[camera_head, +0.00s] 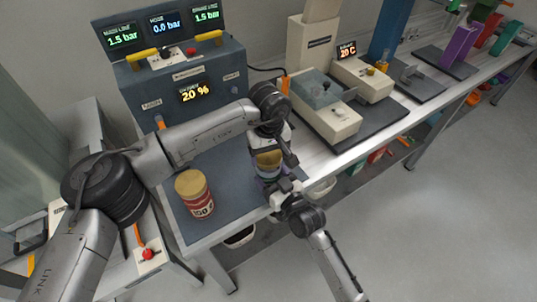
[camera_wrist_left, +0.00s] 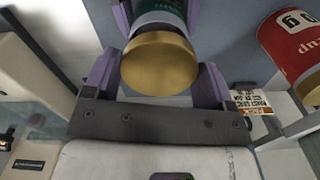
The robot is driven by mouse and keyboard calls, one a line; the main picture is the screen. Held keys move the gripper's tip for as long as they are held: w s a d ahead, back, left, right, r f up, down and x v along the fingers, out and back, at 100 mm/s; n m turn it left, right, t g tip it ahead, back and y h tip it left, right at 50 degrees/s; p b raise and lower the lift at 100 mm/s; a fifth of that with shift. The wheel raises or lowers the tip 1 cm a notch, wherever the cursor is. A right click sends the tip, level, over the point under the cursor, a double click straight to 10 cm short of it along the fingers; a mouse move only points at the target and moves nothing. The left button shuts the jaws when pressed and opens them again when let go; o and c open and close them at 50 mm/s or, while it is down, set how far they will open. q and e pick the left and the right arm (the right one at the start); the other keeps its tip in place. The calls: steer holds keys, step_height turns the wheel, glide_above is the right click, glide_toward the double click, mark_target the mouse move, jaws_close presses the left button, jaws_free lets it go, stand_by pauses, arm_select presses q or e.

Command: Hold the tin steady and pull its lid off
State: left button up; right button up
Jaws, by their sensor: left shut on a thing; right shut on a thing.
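A dark green tin (camera_wrist_left: 158,18) with a gold lid (camera_wrist_left: 160,64) stands at the front right of the grey mat. In the head view, the tin (camera_head: 268,173) and lid (camera_head: 268,158) are partly hidden by my arms. My left gripper (camera_wrist_left: 157,76) comes from above and is shut on the lid, with a purple finger at each side. My right gripper (camera_head: 276,181) comes from the front and is shut on the tin's body; its purple fingers show at the top of the left wrist view. The lid appears to be on the tin; any gap is hard to see.
A red tin (camera_head: 200,203) with a gold lid stands left of the held tin on the mat (camera_head: 225,220). A control cabinet (camera_head: 219,82) stands behind. Bench instruments (camera_head: 328,118) stand to the right. The bench's front edge is close by.

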arm_select(q)
steer(key=shift+r, duration=1.45)
arm_select(e)
steer(key=shift+f, duration=0.1)
steer(key=o, duration=1.3)
steer(key=shift+o, duration=0.2)
